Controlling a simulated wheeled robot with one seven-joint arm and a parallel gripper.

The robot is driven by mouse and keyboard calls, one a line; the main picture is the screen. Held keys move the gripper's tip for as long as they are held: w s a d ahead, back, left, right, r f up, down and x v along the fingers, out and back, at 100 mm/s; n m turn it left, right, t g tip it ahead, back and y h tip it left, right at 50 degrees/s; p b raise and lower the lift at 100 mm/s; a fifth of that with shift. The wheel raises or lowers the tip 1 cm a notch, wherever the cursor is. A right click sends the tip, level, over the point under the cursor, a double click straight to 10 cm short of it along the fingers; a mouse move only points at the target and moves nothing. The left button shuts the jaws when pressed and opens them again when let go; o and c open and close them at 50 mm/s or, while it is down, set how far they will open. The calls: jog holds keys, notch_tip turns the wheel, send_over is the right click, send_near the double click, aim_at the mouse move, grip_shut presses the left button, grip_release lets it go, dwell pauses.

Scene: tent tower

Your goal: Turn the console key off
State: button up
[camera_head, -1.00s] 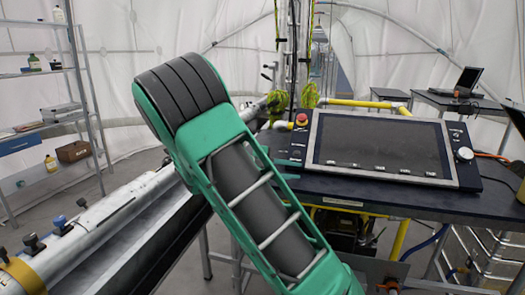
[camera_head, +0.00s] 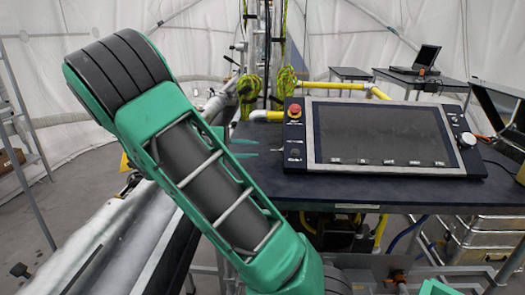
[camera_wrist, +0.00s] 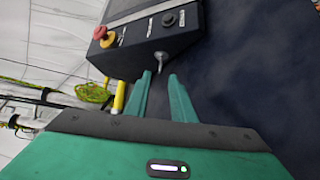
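The console (camera_head: 380,135) is a dark slanted panel with a large screen on a dark table. Its left strip bears a red emergency button (camera_head: 294,110), which also shows in the wrist view (camera_wrist: 100,33).
The dark table (camera_head: 400,200) carries the console. A yellow pipe (camera_head: 340,87) and posts with green-yellow cables (camera_head: 248,90) stand behind. A laptop (camera_head: 424,61) sits on a back table. Metal cases (camera_head: 475,240) are below right. A long rail (camera_head: 110,240) runs along the left.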

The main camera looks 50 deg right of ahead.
jog(key=shift+w+a, duration=0.4)
jog(key=shift+a, duration=0.25)
jog(key=x, duration=1)
jog(key=shift+d+f, duration=0.1)
jog(key=shift+d, duration=0.15)
